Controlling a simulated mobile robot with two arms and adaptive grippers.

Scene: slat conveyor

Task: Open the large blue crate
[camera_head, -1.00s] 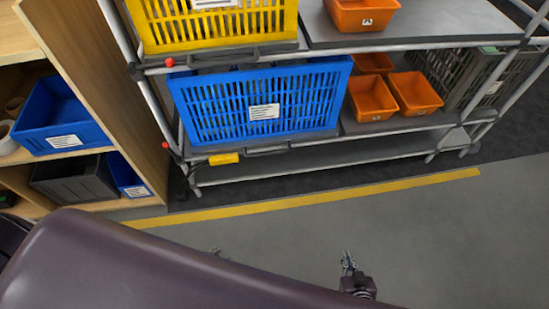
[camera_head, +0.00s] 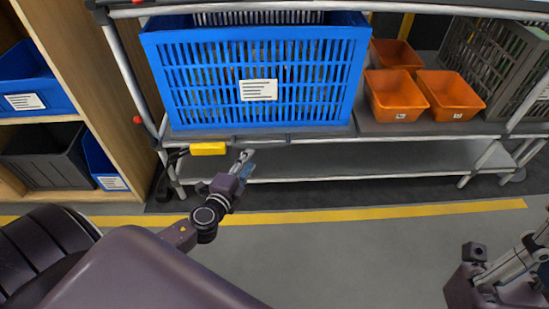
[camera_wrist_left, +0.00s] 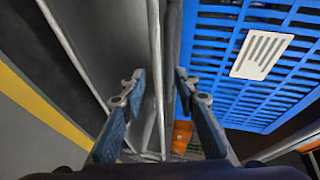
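The large blue crate (camera_head: 330,75) with slotted walls and a white label (camera_head: 258,90) stands upright on a rack shelf. In the left wrist view the crate (camera_wrist_left: 215,70) fills the upper right. My left gripper (camera_head: 245,163) is below the crate's lower front edge, just under the front shelf rail, apart from the crate. In the left wrist view its two fingers (camera_wrist_left: 160,88) are spread with nothing gripped between them. My right gripper (camera_head: 490,275) is at the lower right, partly cut off, away from the crate; its finger opening is unclear.
Orange bins (camera_head: 396,94) sit right of the crate, with a grey slotted crate (camera_head: 500,60) beyond. A yellow block (camera_head: 208,149) is on the front rail left of my left gripper. A wooden shelf (camera_head: 85,55) stands at left. The floor in front is clear.

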